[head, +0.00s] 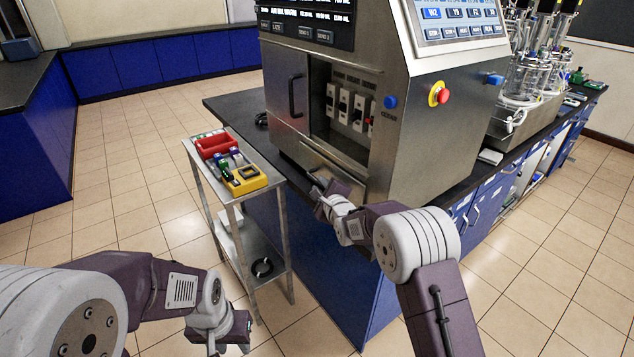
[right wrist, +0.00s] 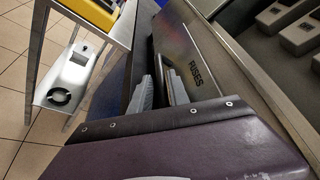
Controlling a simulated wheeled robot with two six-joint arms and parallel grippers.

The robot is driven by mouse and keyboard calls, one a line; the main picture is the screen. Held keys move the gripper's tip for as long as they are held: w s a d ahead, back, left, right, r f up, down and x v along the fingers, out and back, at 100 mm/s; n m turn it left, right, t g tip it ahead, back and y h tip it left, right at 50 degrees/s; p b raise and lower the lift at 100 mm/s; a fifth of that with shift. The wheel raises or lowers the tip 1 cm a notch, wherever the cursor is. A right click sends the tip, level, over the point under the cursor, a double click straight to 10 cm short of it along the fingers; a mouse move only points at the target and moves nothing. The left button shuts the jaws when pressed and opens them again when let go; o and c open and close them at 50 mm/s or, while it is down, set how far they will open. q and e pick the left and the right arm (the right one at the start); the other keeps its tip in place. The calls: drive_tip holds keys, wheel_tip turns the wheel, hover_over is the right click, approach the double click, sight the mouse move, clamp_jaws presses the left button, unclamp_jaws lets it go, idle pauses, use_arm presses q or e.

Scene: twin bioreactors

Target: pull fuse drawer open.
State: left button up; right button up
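The fuse drawer (head: 332,171) is a metal-fronted panel low on the steel cabinet, below the open bay of switches. In the right wrist view its front (right wrist: 197,62) carries the word FUSES. My right gripper (head: 322,197) is at the drawer front. In the right wrist view its two grey fingers (right wrist: 161,90) point at the drawer front with a narrow gap between them.
A red stop button (head: 440,95) is on the cabinet's right side. Glass bioreactor vessels (head: 525,75) stand further right. Tiled floor is clear at left.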

drive_tip(key=shift+x, duration=1.5)
drive_tip(key=shift+d, duration=0.1)
clamp_jaws()
